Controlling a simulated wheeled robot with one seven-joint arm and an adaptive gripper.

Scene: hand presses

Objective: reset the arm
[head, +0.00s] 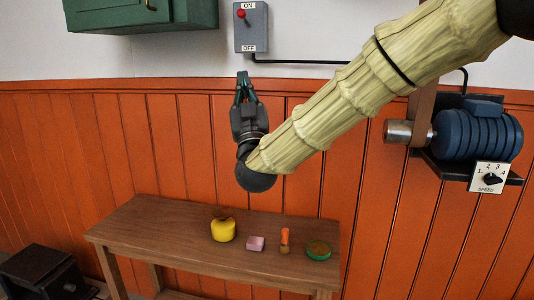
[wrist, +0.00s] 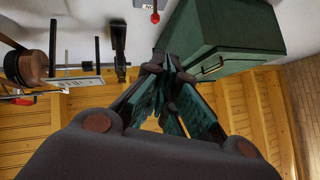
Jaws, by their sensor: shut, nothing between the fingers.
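My gripper (head: 243,76) points upward in the head view, in front of the wall and a little below and left of the switch box. It is shut, with nothing between its fingers. In the wrist view the gripper (wrist: 166,60) shows from behind, its two green-padded fingers meeting at the tips. My pale, ribbed arm comes in from the upper right of the head view and bends at a dark joint above the bench.
A wooden bench (head: 150,235) holds a yellow apple-like object (head: 223,230), a pink block (head: 255,244), an orange-topped item (head: 285,238) and a green round item (head: 318,250). A green cabinet (head: 130,15), the ON/OFF switch box (head: 251,35) and a blue motor (head: 478,132) with a speed dial (head: 490,178) are on the wall.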

